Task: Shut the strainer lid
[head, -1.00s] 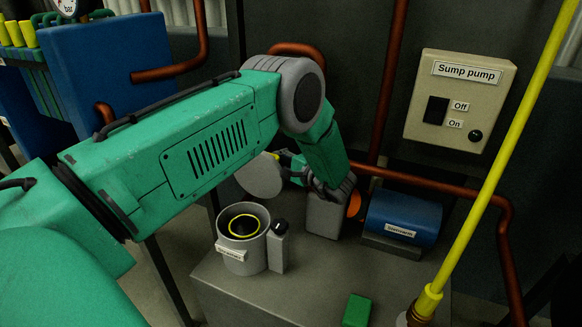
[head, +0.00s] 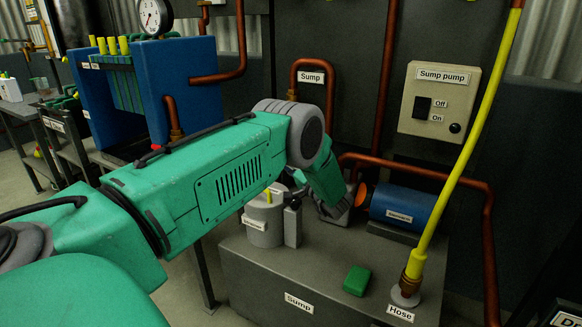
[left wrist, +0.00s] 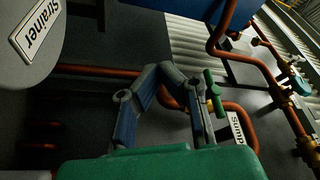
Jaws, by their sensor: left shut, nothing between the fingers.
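The strainer (head: 262,222) is a grey, labelled pot on the left of the sump top. Its lid (head: 264,201), with a yellow handle (head: 268,196), appears to lie flat over the pot's mouth; my forearm partly covers it. A grey post with a black knob (head: 294,203) stands against the pot's right side. In the left wrist view, part of the strainer (left wrist: 70,22) fills the upper left corner. My left gripper (left wrist: 157,73) is shut and empty, apart from the strainer. In the head view its fingers are hidden or unclear near my wrist. My right gripper is not in view.
A blue motor (head: 402,207) and copper pipes (head: 440,178) lie behind and right of my wrist. A green block (head: 357,281) lies on the sump top (head: 325,268). A yellow hose (head: 455,160) rises at the right.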

